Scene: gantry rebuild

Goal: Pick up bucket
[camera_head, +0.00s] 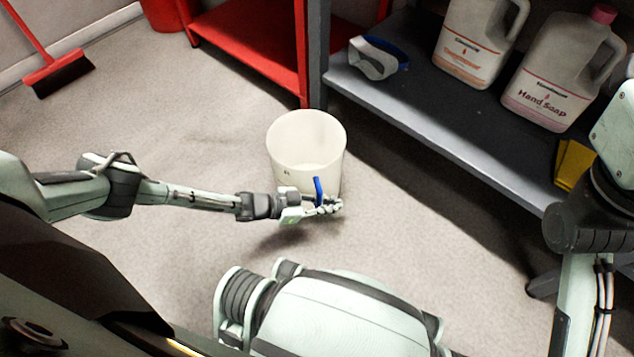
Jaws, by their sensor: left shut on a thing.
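The bucket (306,140) is white, open at the top and looks empty. It is upright in the middle of the head view, in front of the shelf post. My left arm comes in from the left, and my left gripper (326,205) is at the bucket's near lower side, shut on it. A blue piece (319,190), which looks like the bucket's handle grip, stands up at the fingers. The fingers hide part of the bucket's near side, so the exact contact is unclear. Part of my right arm shows at the right edge; its gripper is out of view.
A grey shelf (430,115) at the right holds two large bottles, one a hand soap bottle (559,75), and white-and-blue goggles (376,58). A red shelf (250,40) stands behind the bucket. A red broom (58,75) is at upper left. The floor left of the bucket is clear.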

